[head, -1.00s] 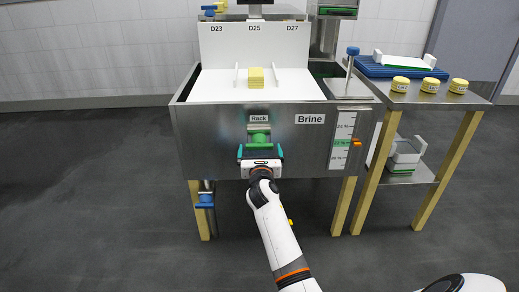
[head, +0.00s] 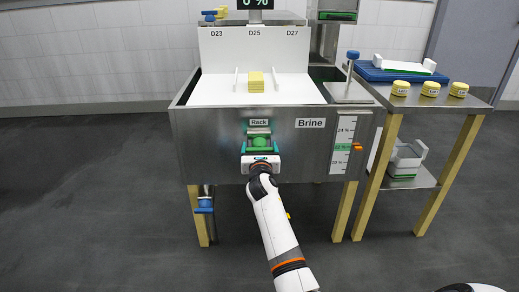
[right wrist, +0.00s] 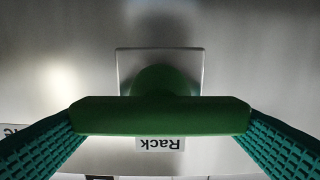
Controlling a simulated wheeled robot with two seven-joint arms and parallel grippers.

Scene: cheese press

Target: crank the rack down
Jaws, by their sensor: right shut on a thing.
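A green crank handle (head: 260,142) sits on the front wall of the steel brine tank (head: 215,150), below a label reading "Rack". In the right wrist view it is a level green bar (right wrist: 160,116) on a round green hub, before a pale square plate. My right gripper (head: 260,135) is shut on this bar, with a teal finger at each end. Inside the tank, a white surface (head: 215,88) carries a small yellow stack (head: 256,81) between two thin white uprights. My left gripper is not in view.
A percent scale (head: 343,145) with an orange pointer is on the tank's right front. A blue-knobbed lever (head: 352,55) stands above it. A side table (head: 455,98) at right holds three yellow rounds and a blue tray (head: 400,73). Floor at left is clear.

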